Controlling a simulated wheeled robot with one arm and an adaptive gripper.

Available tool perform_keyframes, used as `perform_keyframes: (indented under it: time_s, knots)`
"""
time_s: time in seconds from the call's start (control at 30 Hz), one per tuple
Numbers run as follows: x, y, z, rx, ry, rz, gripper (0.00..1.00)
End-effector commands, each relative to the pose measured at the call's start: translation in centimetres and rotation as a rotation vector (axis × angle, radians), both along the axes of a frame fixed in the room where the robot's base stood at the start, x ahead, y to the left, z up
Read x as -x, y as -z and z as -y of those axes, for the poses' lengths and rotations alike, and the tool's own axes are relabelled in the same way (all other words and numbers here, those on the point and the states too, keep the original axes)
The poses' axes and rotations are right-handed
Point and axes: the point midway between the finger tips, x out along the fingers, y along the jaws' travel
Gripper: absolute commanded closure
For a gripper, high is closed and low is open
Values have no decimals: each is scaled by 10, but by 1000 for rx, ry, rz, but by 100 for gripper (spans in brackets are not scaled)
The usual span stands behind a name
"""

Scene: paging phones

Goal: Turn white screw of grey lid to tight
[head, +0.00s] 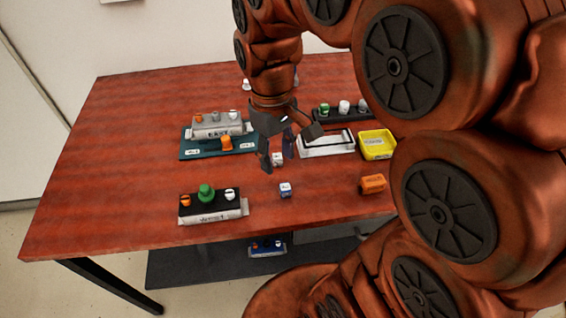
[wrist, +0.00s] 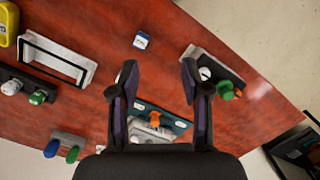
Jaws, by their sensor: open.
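In the head view a grey lid (head: 213,128) tops a white box with lettering on its front, at the left back of the table. Its white screw (head: 233,115) is the rightmost knob, beside a grey one and an orange one. How tight the screw is cannot be told. My gripper (head: 279,152) is open and empty, above the table to the right of the mat. In the wrist view the fingers (wrist: 158,85) are apart; the palm hides much of the mat area.
A black-lidded box (head: 212,206) with orange, green and white knobs stands front left. A white open frame (head: 327,144), yellow container (head: 377,145) and orange block (head: 373,184) lie right. A small white-blue cube (head: 285,190) sits front centre. The left table side is clear.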

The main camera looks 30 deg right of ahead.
Motion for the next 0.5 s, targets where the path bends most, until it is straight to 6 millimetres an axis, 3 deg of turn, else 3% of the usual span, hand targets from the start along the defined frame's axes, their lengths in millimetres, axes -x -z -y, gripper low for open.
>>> perform_keyframes:
  time_s: [0.2, 0.5]
  knots:
    - [20, 4, 0, 4, 41, -8, 53]
    - [27, 5, 0, 6, 55, -10, 53]
